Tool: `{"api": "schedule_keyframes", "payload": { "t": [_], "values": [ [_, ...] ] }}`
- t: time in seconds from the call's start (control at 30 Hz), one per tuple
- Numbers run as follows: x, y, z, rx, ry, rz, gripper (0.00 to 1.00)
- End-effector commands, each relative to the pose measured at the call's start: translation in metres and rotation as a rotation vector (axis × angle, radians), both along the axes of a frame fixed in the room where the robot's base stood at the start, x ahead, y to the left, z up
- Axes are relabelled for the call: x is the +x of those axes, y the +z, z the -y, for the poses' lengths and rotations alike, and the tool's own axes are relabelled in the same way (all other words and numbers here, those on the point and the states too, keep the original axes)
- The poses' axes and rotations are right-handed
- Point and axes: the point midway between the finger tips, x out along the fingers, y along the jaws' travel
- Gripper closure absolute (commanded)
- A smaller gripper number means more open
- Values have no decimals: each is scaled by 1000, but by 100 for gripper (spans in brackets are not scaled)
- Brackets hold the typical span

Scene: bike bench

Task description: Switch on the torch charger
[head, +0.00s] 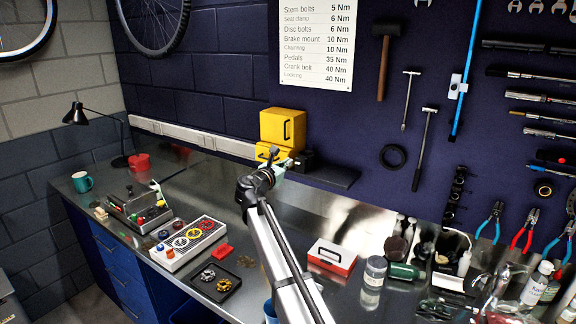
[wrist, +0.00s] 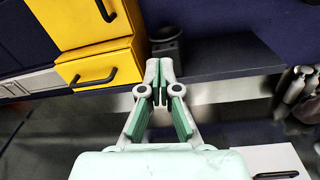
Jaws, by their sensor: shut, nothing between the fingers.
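My gripper (head: 286,163) is shut and empty, near the back wall by the yellow drawer boxes. In the wrist view its green-padded fingers (wrist: 160,68) meet at the tips, pointing at a small black upright object (wrist: 166,45). That object stands at the left end of a dark flat slab (wrist: 225,62), and it also shows beside my gripper in the head view (head: 306,158). I cannot tell which thing is the torch charger, nor whether the fingertips touch anything. A pale socket rail (head: 200,136) runs along the wall; its stretch behind the yellow boxes is hidden.
Two yellow boxes (head: 283,126) with black handles are stacked left of my gripper. A red-and-white box (head: 332,256), jars and bottles stand to the right. A button panel (head: 190,243) and black tray (head: 215,281) lie at the left. Bare bench shows between.

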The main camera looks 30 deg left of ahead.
Motion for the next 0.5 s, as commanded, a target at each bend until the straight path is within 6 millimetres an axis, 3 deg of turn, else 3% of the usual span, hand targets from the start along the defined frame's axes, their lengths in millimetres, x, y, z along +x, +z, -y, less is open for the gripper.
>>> {"api": "schedule_keyframes", "payload": {
  "t": [0.03,0.2,0.5],
  "values": [
    [-7,10,2,0,-1,0,100],
    [-17,20,4,0,-6,-1,100],
    [-19,21,4,0,-7,-1,100]
  ]
}}
